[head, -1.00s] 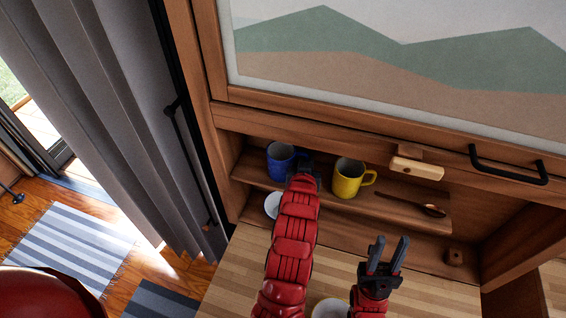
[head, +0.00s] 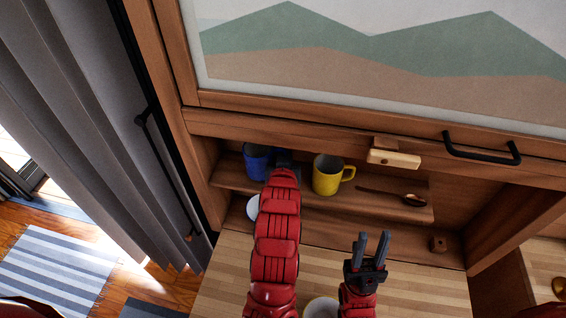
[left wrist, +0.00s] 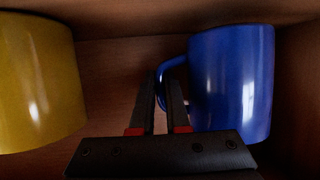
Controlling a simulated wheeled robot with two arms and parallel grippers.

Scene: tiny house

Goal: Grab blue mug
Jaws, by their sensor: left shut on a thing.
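The blue mug (head: 256,160) stands upright at the left end of the wooden shelf, partly hidden behind my left gripper (head: 287,160). In the left wrist view the blue mug (left wrist: 232,85) is at the right, with its handle pointing left. My left gripper (left wrist: 166,100) is shut on the mug's handle, with a finger on either side of it. My right gripper (head: 371,246) is open and empty above the wooden counter.
A yellow mug (head: 327,175) stands on the shelf (head: 385,206) just right of my left gripper. A white dish (head: 253,207) is below the shelf. The counter (head: 425,290) is clear at right.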

